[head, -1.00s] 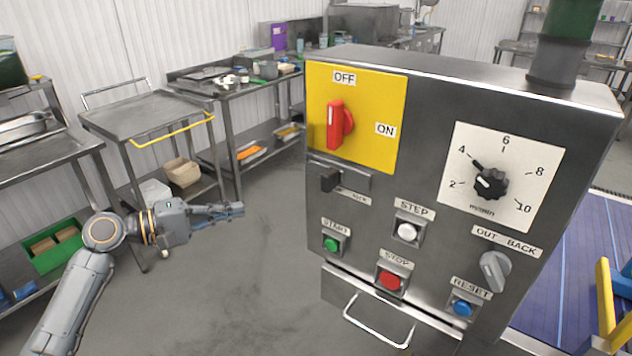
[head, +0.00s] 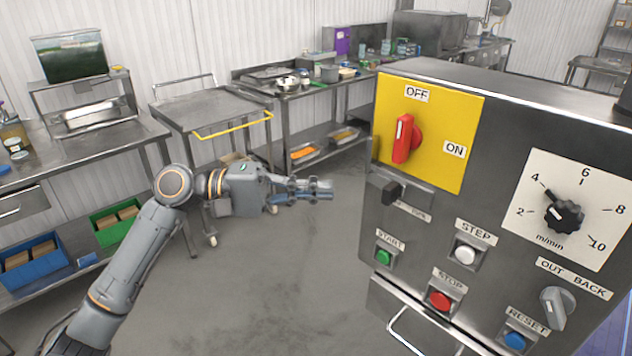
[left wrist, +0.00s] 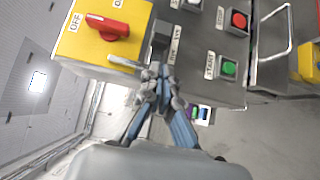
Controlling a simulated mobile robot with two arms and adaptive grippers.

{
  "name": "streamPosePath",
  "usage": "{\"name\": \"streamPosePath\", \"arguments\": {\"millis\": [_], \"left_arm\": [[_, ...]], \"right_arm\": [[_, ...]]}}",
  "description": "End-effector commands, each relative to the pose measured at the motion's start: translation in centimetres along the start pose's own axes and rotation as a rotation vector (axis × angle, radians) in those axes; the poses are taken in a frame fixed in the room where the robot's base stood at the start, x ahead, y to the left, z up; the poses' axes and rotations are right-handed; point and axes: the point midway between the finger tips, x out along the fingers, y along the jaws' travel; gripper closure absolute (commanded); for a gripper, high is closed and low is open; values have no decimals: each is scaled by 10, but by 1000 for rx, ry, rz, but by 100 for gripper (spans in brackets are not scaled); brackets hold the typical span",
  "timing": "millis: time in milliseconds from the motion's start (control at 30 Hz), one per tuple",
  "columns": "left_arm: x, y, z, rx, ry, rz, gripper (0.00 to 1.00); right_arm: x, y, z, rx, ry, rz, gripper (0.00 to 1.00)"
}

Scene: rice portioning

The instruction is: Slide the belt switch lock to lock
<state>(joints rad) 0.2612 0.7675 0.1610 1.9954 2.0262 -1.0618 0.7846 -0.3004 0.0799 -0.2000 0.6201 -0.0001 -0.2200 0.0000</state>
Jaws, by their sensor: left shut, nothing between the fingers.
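The control box (head: 470,130) stands at the right in the head view. The dark sliding lock knob (head: 392,192) sits on a metal plate (head: 412,192) below the yellow panel (head: 470,123). The red switch handle (head: 403,138) on that panel stands upright at OFF. My left gripper (head: 331,189) is shut and empty, pointing at the box from the left, apart from the knob. In the left wrist view the gripper (left wrist: 163,72) points towards the lock knob (left wrist: 161,36), with the red handle (left wrist: 108,26) beside it. The label under the knob is partly hidden. My right gripper is not in view.
START (head: 384,256), STEP (head: 467,252), STOP (head: 440,299) and RESET (head: 514,341) buttons sit below the lock. A speed dial (head: 564,216) and an OUT/BACK knob (head: 557,306) are to the right. A steel cart (head: 208,108) stands behind my left arm. The floor left of the box is clear.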

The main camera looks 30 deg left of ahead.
Motion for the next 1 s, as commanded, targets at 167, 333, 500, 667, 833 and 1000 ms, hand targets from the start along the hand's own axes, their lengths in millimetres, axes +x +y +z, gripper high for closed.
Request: {"name": "streamPosePath", "arguments": {"millis": [167,333,500,667,833,1000], "left_arm": [[34,6,0,0,-1,3,100],[58,4,0,0,0,2,100],[68,1,0,0,1,1,100],[70,0,0,1,1,0,100],[70,0,0,0,1,0,100],[86,3,16,-2,-3,-1,100]], "right_arm": [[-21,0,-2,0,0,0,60],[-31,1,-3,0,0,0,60],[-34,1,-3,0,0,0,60],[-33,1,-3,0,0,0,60],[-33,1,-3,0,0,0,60],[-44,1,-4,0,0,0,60]]}}
